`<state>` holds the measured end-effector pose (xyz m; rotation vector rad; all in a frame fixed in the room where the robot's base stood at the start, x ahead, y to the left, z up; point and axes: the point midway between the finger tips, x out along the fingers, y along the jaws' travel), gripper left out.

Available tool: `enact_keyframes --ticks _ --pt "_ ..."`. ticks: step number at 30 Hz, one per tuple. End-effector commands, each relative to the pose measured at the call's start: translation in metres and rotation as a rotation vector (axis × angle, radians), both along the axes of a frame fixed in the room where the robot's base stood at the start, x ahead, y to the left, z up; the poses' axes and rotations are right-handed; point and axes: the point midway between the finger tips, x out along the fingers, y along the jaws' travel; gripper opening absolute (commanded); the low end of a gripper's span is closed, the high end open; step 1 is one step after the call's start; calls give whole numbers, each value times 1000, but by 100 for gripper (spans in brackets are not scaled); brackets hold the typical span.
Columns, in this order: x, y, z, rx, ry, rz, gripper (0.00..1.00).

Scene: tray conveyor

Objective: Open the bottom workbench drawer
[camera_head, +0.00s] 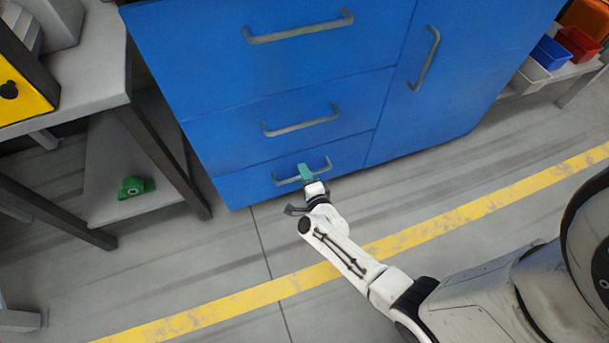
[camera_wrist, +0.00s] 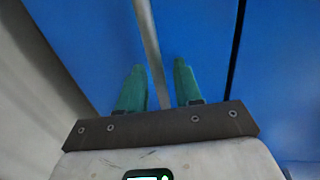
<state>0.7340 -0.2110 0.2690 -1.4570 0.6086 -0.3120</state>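The blue workbench has a bottom drawer (camera_head: 245,188) just above the floor, and its front looks flush with the drawers above. Its grey bar handle (camera_head: 284,182) is partly hidden by my gripper (camera_head: 305,172). In the wrist view, the handle (camera_wrist: 150,40) runs between the two green fingertips of my gripper (camera_wrist: 157,66). The fingers are apart, one on each side of the bar, with a visible gap to it. The bottom drawer front (camera_wrist: 85,50) fills much of that view.
A middle drawer handle (camera_head: 300,121) and a top drawer handle (camera_head: 298,27) lie above. A cabinet door with a handle (camera_head: 425,58) is to the right. A grey table (camera_head: 88,75) stands close on the left. The floor in front, with a yellow stripe (camera_head: 230,302), is clear.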

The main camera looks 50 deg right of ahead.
Motion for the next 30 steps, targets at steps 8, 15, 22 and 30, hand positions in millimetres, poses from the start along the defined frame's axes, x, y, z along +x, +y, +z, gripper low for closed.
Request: enact_keyframes --ticks 8,15,22,30 --pt "0 0 0 0 0 0 23" --pt "0 0 0 -1 1 0 0" --pt "-1 1 0 0 1 0 0" --pt "-1 1 0 0 1 0 0"
